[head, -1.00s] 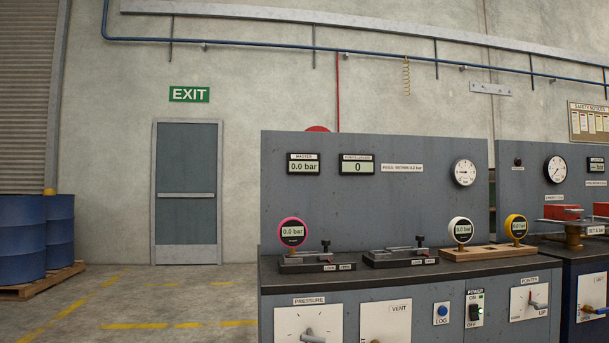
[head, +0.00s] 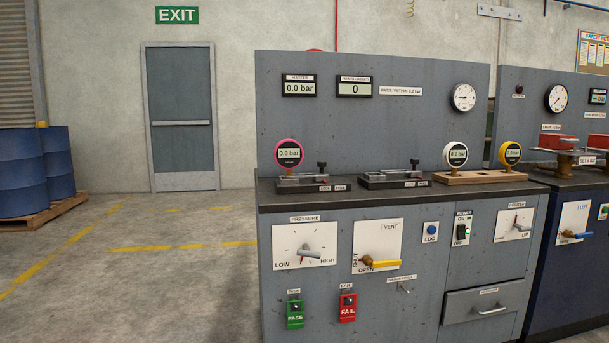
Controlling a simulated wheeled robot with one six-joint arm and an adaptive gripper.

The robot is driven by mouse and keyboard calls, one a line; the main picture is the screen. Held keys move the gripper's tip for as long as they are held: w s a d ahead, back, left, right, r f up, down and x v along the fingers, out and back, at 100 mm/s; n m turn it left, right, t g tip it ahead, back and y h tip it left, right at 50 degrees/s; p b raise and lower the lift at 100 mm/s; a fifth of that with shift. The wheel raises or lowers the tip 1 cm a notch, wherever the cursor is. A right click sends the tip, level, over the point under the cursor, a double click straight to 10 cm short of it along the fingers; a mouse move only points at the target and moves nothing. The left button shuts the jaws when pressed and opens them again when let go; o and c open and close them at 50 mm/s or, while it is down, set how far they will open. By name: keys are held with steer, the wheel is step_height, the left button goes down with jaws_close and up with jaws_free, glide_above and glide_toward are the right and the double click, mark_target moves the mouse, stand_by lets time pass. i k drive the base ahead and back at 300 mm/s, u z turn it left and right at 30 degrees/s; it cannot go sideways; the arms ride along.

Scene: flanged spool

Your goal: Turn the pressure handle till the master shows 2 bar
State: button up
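The pressure handle (head: 311,252) is a grey lever on a white plate marked LOW at left and HIGH at right, on the bench front. Its grip points right, slightly downward. The master display (head: 299,86) on the upright panel reads 0.0 bar. A round gauge with a pink rim (head: 289,154) stands at the bench's left and also reads 0.0 bar. My gripper is not in view.
Right of the pressure plate is the vent handle (head: 384,263), yellow and pointing right. A power switch (head: 461,231) and drawer (head: 487,306) are farther right.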

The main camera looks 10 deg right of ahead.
mark_target(306, 252)
steer(key=u, duration=2.15)
steer(key=k, duration=1.25)
steer(key=z, duration=2)
steer(key=i, duration=0.5)
steer(key=z, duration=0.1)
